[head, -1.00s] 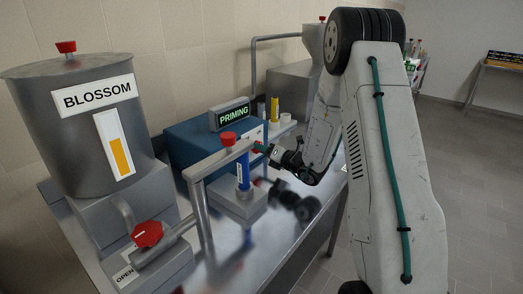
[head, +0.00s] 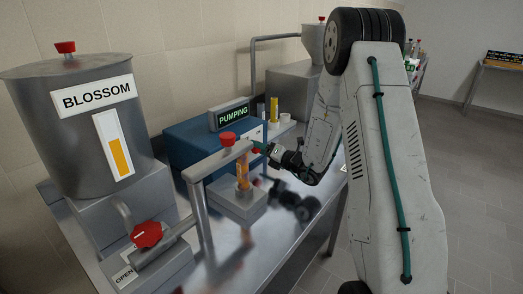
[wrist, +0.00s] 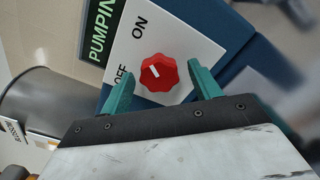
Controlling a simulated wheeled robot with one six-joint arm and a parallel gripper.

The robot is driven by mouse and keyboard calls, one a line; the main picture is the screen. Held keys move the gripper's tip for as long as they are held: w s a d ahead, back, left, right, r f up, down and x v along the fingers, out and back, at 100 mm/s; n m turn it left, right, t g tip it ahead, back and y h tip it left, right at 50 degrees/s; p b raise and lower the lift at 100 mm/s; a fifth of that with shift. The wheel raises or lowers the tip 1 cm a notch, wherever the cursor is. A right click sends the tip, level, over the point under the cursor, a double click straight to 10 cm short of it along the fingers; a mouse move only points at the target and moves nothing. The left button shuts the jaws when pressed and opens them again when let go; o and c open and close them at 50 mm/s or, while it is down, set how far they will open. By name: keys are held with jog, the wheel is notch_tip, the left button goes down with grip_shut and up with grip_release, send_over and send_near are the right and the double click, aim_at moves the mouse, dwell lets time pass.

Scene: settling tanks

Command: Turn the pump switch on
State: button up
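The pump switch is a red knob (wrist: 158,72) with a white mark, on a white plate (wrist: 178,45) marked ON and OFF. In the wrist view its mark points up and left, roughly between the two labels. The blue pump box (head: 190,146) carries a display (head: 231,114) reading PUMPING, partly visible in the wrist view (wrist: 101,28). My gripper (wrist: 160,78) is open, its teal fingers on either side of the knob with gaps showing. In the head view my gripper (head: 262,149) is at the box's right face, hiding the knob.
The BLOSSOM tank (head: 75,135) stands at left with a red valve knob (head: 147,234) below it. A metal pipe (head: 205,220) with a red-capped sight tube (head: 242,172) stands in front of the box. A metal hopper (head: 313,42) is behind. Floor at right is clear.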

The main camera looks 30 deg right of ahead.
jog(key=shift+v, duration=3.9)
jog(key=shift+s, duration=0.1)
